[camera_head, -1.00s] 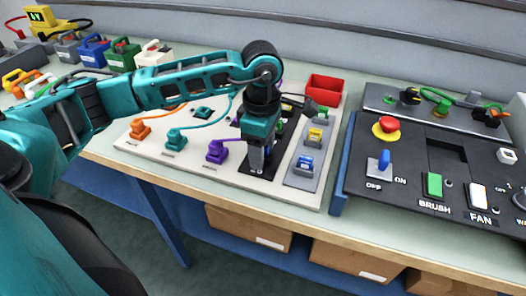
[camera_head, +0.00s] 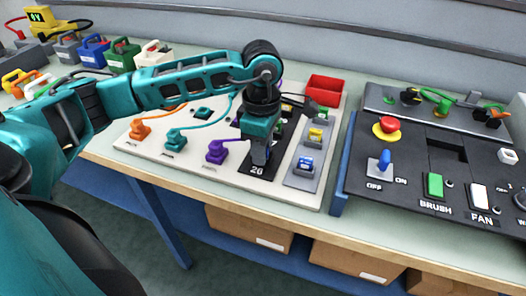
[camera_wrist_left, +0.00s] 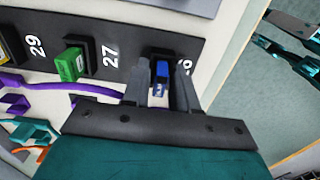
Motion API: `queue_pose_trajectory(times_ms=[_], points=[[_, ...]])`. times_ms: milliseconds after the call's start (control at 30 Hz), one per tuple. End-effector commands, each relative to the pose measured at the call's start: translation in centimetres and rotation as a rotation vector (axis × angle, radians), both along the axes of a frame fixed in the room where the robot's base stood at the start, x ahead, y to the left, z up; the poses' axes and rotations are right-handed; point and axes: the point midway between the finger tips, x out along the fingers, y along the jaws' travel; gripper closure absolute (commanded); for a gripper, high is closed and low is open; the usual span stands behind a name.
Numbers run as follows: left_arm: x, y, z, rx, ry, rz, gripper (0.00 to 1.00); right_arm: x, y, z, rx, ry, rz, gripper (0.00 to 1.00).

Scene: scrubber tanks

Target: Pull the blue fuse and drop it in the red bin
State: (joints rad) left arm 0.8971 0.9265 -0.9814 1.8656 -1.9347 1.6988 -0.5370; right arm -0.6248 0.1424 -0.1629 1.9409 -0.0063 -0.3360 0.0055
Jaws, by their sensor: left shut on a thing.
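My left gripper (camera_head: 259,158) is shut on the blue fuse and hangs just above the black fuse strip (camera_head: 247,172), near the label 26. In the left wrist view the blue fuse (camera_wrist_left: 161,70) sits between the two fingers (camera_wrist_left: 160,92), in front of its dark slot. I cannot tell whether it is fully clear of the slot. The fuse is hidden by the gripper in the head view. The red bin (camera_head: 322,98) stands at the back of the board, behind and right of the gripper.
A green fuse (camera_wrist_left: 70,65) sits by label 27. A grey strip (camera_head: 298,182) right of the gripper holds small coloured blocks, one blue (camera_head: 305,163). Purple (camera_head: 216,152), teal (camera_head: 175,137) and orange (camera_head: 140,127) plugs with cables lie left. A black control panel (camera_head: 410,160) stands right.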

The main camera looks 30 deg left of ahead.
Motion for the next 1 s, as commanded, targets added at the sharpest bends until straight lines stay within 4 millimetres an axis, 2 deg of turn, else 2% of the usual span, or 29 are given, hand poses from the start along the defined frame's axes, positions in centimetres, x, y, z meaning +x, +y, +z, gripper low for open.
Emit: queue_pose_trajectory(times_ms=[33, 200, 400, 433, 1000], points=[[0.00, 0.00, 0.00, 0.000, 0.000, 0.000, 0.85, -0.01, 0.00, -0.01, 0.000, 0.000, 0.000, 0.34], [0.00, 0.00, 0.00, 0.000, 0.000, 0.000, 1.00, -0.01, -0.01, -0.02, 0.000, 0.001, 0.000, 0.34], [-0.01, 0.00, 0.00, 0.000, 0.000, 0.000, 1.00, -0.03, -0.02, -0.03, 0.000, 0.001, 0.000, 0.34], [-0.01, 0.00, 0.00, 0.000, 0.000, 0.000, 0.71, -0.03, -0.02, -0.03, 0.000, 0.001, 0.000, 0.34], [0.00, 0.00, 0.00, 0.000, 0.000, 0.000, 0.16, -0.04, -0.02, -0.04, 0.000, 0.001, 0.000, 0.34]])
